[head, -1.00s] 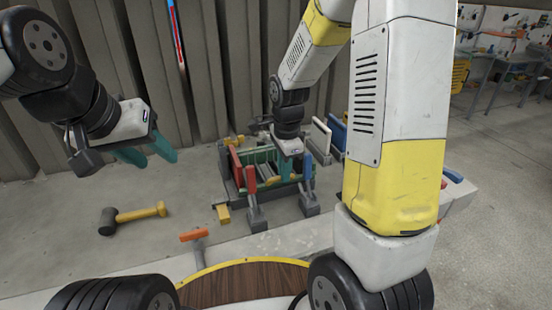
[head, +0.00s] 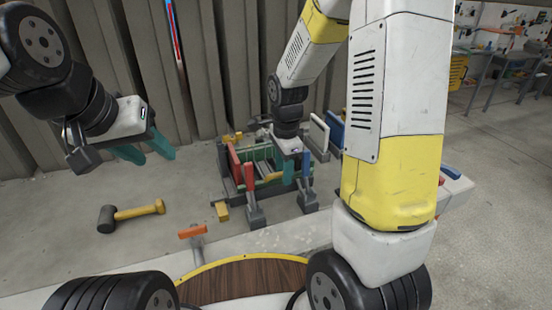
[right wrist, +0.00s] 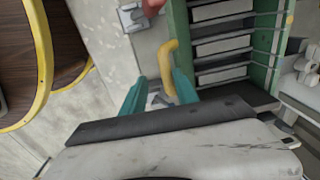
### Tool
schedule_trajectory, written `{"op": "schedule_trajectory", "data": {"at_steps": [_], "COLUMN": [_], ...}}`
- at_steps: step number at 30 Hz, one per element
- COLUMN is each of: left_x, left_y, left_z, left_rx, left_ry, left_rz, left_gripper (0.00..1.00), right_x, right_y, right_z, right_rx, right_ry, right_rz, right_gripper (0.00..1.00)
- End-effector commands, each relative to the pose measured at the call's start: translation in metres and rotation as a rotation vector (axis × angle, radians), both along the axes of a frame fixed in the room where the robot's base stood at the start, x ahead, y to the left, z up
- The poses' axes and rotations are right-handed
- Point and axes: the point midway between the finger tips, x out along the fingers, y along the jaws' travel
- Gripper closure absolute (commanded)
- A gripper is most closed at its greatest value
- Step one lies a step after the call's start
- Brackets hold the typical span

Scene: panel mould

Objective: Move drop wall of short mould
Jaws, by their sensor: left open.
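The mould (head: 262,152) stands on the floor in the head view, with green walls and dark bars inside. I cannot tell for sure which part is the drop wall. My right gripper (head: 292,172) is over the mould's right front. In the right wrist view its teal fingers (right wrist: 160,92) are apart, either side of the lower end of a yellow handle (right wrist: 168,65) beside the green wall (right wrist: 178,40). My left gripper (head: 145,154) is open and empty, left of the mould.
A mallet (head: 130,214) with a yellow handle lies on the floor at left. An orange-topped tool (head: 193,232) lies in front of the mould. A pale panel (head: 320,132) and a blue one (head: 335,128) stand behind right. A corrugated wall closes the back.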

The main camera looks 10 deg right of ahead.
Motion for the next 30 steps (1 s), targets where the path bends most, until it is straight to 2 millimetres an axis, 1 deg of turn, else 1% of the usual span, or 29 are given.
{"op": "schedule_trajectory", "data": {"at_steps": [2,5,12,16,21,30], "left_x": [0.000,0.000,0.000,0.000,0.000,0.000], "left_y": [0.000,0.000,0.000,0.000,0.000,0.000], "left_z": [0.000,0.000,0.000,0.000,0.000,0.000], "left_rx": [0.000,0.000,0.000,0.000,0.000,0.000], "left_ry": [0.000,0.000,0.000,0.000,0.000,0.000], "left_rz": [0.000,0.000,0.000,0.000,0.000,0.000], "left_gripper": [0.56,0.56,0.56,0.56,0.56,0.56], "right_x": [0.000,0.001,-0.001,-0.003,-0.004,-0.004], "right_y": [0.000,0.000,0.000,-0.001,-0.001,-0.001], "right_z": [0.003,0.013,0.054,0.070,0.078,0.078], "right_rx": [0.000,0.001,0.001,0.001,0.000,0.000], "right_ry": [-0.002,-0.005,-0.006,-0.003,0.000,0.000], "right_rz": [0.000,0.001,0.000,0.000,0.000,0.000], "right_gripper": [0.64,0.64,0.64,0.64,0.64,0.64]}}
